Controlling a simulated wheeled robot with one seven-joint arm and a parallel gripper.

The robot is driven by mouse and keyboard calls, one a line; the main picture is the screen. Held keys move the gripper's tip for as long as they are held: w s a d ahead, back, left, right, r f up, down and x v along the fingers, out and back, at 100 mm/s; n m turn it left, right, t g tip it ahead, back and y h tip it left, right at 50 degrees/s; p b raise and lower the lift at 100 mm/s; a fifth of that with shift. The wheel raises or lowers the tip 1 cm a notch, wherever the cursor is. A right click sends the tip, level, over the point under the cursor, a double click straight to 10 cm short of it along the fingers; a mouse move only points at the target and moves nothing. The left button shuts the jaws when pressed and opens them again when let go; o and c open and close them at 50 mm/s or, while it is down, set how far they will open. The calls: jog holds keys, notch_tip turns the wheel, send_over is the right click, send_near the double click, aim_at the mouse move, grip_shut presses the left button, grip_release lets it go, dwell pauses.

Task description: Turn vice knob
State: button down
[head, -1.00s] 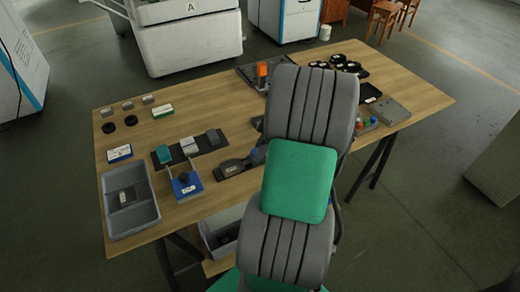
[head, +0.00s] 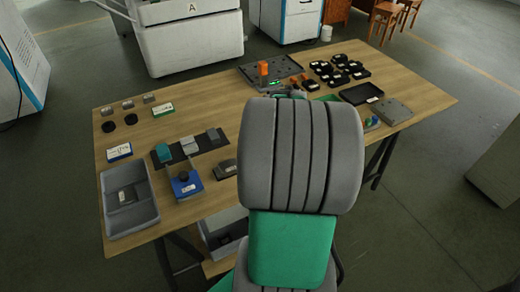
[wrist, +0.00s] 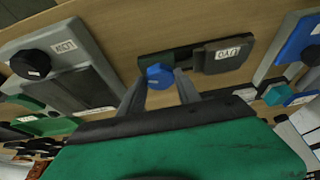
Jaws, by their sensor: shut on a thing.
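A low dark vice (wrist: 222,55) with a white label lies on the wooden table in the wrist view. Its blue knob (wrist: 159,76) is at its left end. My gripper (wrist: 160,82) has one finger on each side of the blue knob and is shut on it. In the head view, only the left end of the vice (head: 224,169) shows; my arm hides its knob and my gripper.
A blue box with a dark knob (head: 185,183) stands left of the vice, with a grey bin (head: 147,211) further left. In the wrist view, a grey unit with a black knob (wrist: 30,64) is at left.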

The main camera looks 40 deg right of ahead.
jog(key=m+h, duration=0.1)
jog(key=m, duration=0.2)
jog(key=m+g+h, duration=0.1)
jog(key=m, duration=0.2)
jog(key=shift+w+a+m, duration=0.15)
jog(key=shift+a+m, duration=0.05)
jog(key=shift+m, duration=0.1)
dwell(0.4)
jog(key=c, duration=0.9)
grip_release()
jog(key=shift+o, duration=0.2)
jog(key=v, duration=0.7)
jog(key=shift+a+r, duration=0.25)
jog(key=shift+r, duration=0.1)
